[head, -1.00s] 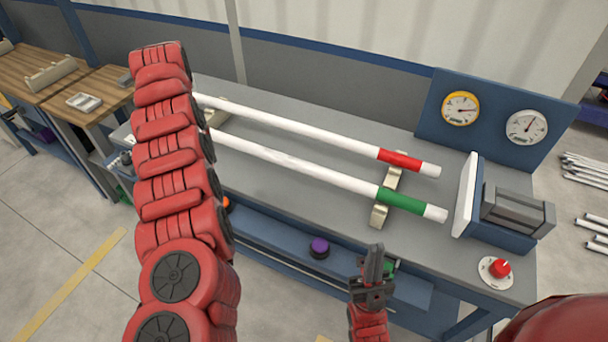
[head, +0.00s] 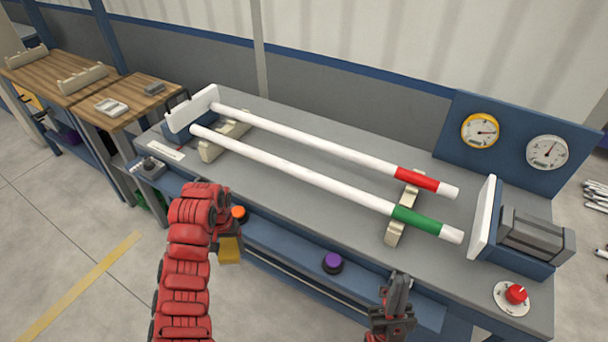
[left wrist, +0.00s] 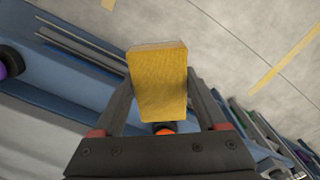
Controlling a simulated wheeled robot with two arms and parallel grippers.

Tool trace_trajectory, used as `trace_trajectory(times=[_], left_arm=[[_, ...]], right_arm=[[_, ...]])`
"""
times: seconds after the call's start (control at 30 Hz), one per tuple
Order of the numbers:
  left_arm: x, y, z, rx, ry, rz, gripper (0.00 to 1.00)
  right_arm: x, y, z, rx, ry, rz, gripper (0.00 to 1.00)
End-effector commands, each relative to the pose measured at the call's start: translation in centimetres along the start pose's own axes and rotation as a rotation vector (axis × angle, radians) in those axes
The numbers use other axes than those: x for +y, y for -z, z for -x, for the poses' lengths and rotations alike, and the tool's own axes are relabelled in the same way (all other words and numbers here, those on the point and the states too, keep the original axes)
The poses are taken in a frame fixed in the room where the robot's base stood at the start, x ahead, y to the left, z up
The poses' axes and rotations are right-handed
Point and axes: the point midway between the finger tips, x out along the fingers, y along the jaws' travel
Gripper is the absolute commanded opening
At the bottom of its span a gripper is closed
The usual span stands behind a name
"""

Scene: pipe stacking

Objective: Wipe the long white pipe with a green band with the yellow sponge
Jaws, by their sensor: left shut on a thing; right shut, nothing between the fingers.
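The long white pipe with a green band (head: 335,190) lies across two beige supports on the grey bench, in front of a second white pipe. Its green band is near the right end. My left gripper (head: 226,232) is shut on the yellow sponge (head: 230,250), which is in front of the bench, apart from the pipe. The sponge also shows in the left wrist view (left wrist: 158,85), between the fingers. My right gripper (head: 398,290) is shut and empty, at the bench's front edge, below the pipe's right part.
The white pipe with a red band (head: 320,146) lies behind, parallel. A white plate (head: 483,215) stands at the right end and another (head: 192,108) at the left. An orange button (head: 239,212), purple button (head: 332,262) and red knob (head: 516,294) are along the front.

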Motion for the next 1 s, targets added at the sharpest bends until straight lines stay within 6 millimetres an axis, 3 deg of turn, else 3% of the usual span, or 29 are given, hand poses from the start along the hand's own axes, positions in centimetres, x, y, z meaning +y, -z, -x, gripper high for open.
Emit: trace_trajectory(times=[0.03,0.2,0.4,0.83,1.0], left_arm=[[0.2,-1.9,-1.5,-0.004,0.005,-0.017,0.3],[1.9,-7.3,-4.9,-0.004,0.001,-0.059,0.3],[3.0,-11.3,-6.8,-0.004,0.001,-0.084,0.3],[3.4,-12.0,-7.0,0.001,0.0,-0.088,0.3],[3.3,-12.0,-6.6,0.001,0.0,-0.087,0.3]], right_arm=[[0.0,0.0,0.0,0.0,0.0,0.0,0.0],[0.0,0.0,0.0,0.0,0.0,0.0,0.0],[0.0,0.0,0.0,0.0,0.0,0.0,0.0],[0.0,-0.1,-0.1,-0.003,0.0,0.0,0.0],[0.0,-3.0,-0.8,-0.072,0.005,-0.007,0.0]])
